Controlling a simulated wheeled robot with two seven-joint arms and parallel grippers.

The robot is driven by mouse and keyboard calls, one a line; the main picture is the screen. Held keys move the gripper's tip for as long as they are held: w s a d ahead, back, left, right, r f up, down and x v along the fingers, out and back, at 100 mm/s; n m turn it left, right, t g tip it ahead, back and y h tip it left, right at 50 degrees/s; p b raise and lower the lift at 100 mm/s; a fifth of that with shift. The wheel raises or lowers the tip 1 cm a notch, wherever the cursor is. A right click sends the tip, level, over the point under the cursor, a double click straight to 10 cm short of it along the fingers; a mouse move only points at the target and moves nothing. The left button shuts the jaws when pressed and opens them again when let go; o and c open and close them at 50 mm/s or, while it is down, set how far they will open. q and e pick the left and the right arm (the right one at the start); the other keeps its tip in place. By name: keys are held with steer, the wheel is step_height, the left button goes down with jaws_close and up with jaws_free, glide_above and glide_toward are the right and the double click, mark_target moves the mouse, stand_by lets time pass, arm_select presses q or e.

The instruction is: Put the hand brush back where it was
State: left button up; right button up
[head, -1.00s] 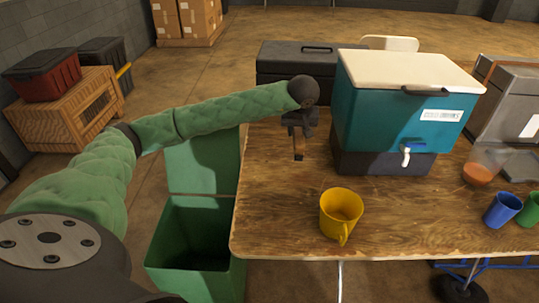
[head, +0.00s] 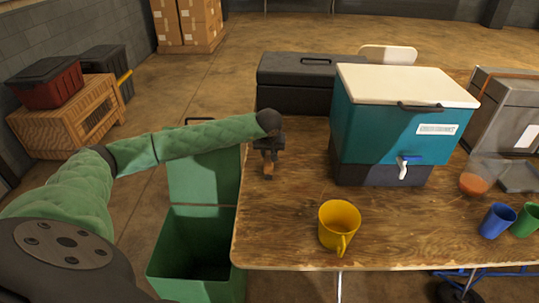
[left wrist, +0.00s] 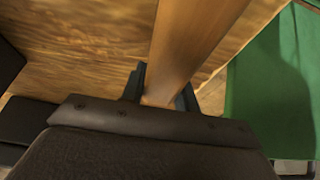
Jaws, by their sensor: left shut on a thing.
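My left gripper (head: 268,172) is over the left part of the wooden table, to the left of the teal cooler. In the left wrist view my left gripper (left wrist: 160,92) is shut on a wooden handle, which I take to be the hand brush (left wrist: 188,45). The brush's bristles are not visible there. In the head view only a small brown piece of the brush (head: 269,169) shows below the fingers. I cannot tell whether it touches the table. My right gripper is not in view.
The table (head: 290,235) carries a yellow mug (head: 338,226), a teal cooler (head: 390,130) with a spigot, and blue (head: 497,221) and green (head: 527,220) cups. A black case (head: 290,85) is behind. An open green bin (head: 195,245) stands off the table's left edge.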

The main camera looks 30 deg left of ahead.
arm_select(q)
steer(key=shift+f, duration=0.85)
steer(key=o, duration=1.1)
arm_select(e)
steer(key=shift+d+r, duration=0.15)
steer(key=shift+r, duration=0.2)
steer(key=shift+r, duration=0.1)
